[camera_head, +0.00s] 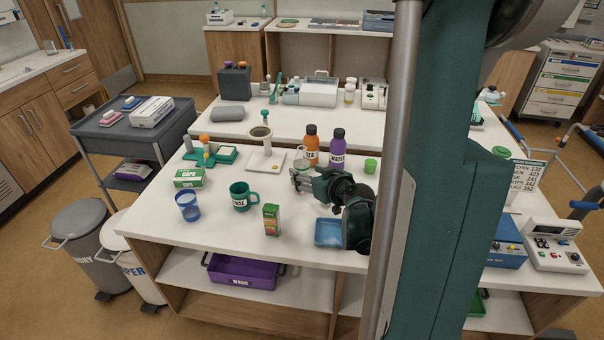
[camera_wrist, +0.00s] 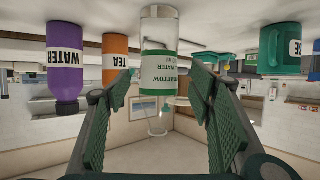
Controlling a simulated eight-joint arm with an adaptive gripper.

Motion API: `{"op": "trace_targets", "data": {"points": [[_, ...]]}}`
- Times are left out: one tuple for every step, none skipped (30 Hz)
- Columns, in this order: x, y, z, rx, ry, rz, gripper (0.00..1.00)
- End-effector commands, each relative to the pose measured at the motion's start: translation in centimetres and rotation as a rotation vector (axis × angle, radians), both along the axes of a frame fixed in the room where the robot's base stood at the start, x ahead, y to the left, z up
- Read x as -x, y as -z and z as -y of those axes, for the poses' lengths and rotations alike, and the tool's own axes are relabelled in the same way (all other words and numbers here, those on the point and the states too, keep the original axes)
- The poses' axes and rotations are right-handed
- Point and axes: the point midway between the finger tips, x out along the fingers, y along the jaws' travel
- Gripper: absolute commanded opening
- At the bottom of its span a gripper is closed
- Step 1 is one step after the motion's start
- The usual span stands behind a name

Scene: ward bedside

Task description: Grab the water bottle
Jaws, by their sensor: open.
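In the head view the clear bottle (camera_head: 301,156) is small and partly hidden behind my gripper (camera_head: 296,180). My gripper is open, low over the table, with nothing held. Whether the bottle is between the fingertips or just beyond them I cannot tell. A purple bottle marked WATER (camera_head: 337,148) stands close by; it also shows in the wrist view (camera_wrist: 65,55).
An orange TEA bottle (camera_head: 311,146) stands beside the purple one. A green mug (camera_head: 241,198), blue cup (camera_head: 188,207), juice carton (camera_head: 271,219) and green box (camera_head: 189,178) are to the left. A blue tray (camera_head: 327,234) lies near the front edge. A dispenser stand (camera_head: 265,160) is behind.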

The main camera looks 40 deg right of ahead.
Motion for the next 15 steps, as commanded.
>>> {"op": "trace_targets", "data": {"points": [[-0.4, 0.3, 0.1, 0.000, -0.001, 0.000, 0.53], [-0.7, 0.4, 0.1, 0.000, -0.001, 0.000, 0.53], [-1.1, 0.6, 0.2, 0.001, -0.001, 0.000, 0.53], [-1.4, 0.8, 0.3, 0.001, -0.001, 0.000, 0.53], [-1.7, 1.0, 0.3, 0.001, -0.001, 0.000, 0.53], [-2.2, 1.2, 0.4, 0.001, -0.002, 0.000, 0.53], [-2.5, 1.3, 0.5, 0.001, -0.002, 0.000, 0.53], [-2.8, 1.4, 0.5, 0.001, -0.002, 0.000, 0.53], [-3.1, 1.5, 0.5, 0.001, -0.001, 0.000, 0.53], [-3.4, 1.6, 0.6, 0.001, -0.001, 0.000, 0.53], [-3.6, 1.7, 0.6, 0.001, -0.001, 0.000, 0.53], [-3.9, 1.8, 0.7, 0.000, -0.001, 0.000, 0.53], [-4.0, 1.8, 0.7, 0.000, -0.001, 0.000, 0.53], [-4.1, 1.9, 0.7, 0.000, -0.001, 0.000, 0.53], [-4.2, 1.9, 0.7, 0.001, -0.001, 0.000, 0.53]]}}
